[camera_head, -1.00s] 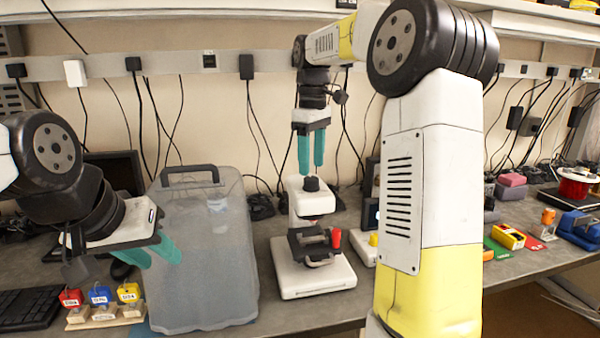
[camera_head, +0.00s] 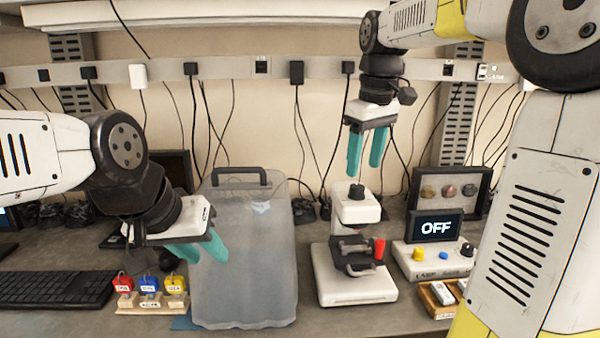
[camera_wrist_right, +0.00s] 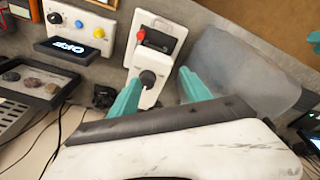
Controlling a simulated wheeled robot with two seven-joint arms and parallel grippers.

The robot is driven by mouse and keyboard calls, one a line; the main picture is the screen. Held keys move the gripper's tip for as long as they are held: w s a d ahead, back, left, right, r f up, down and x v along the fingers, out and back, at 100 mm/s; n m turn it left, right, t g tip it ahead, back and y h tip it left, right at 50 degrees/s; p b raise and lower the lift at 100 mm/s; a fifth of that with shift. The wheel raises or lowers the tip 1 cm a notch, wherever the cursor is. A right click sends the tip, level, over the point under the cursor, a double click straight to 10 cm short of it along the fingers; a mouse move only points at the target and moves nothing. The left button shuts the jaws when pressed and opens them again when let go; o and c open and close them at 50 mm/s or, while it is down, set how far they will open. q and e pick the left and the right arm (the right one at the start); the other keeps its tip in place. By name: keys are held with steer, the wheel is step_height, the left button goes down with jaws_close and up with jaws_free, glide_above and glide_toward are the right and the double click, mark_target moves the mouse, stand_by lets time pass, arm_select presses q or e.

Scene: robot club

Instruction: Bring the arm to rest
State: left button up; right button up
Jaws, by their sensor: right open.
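My right gripper (camera_head: 365,166) hangs fingers-down in the head view, open and empty. It is above a white bench device (camera_head: 357,212) with a black knob on top and a red-ended clamp on its base. In the right wrist view, the right gripper's teal fingers (camera_wrist_right: 158,80) stand apart, with the device's knob (camera_wrist_right: 147,78) seen between them. My left gripper (camera_head: 208,254) is at the left, tilted down to the right, its teal fingers apart and nothing seen between them. It is in front of the left side of a translucent grey container (camera_head: 245,275).
A control box with an OFF display (camera_head: 435,226) stands right of the device. A tray with stones (camera_head: 450,190) stands behind the display.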

steer(key=s+f+m+t, duration=0.2)
steer(key=s+f, duration=0.3)
steer(key=s, duration=0.3)
steer(key=s+a+f+m+t+y, duration=0.1)
steer(key=s+f+m, duration=0.3)
steer(key=s, duration=0.5)
steer(key=shift+a+f+m+t+y, duration=0.3)
steer(key=shift+f+t, duration=0.25)
steer(key=shift+t, duration=0.05)
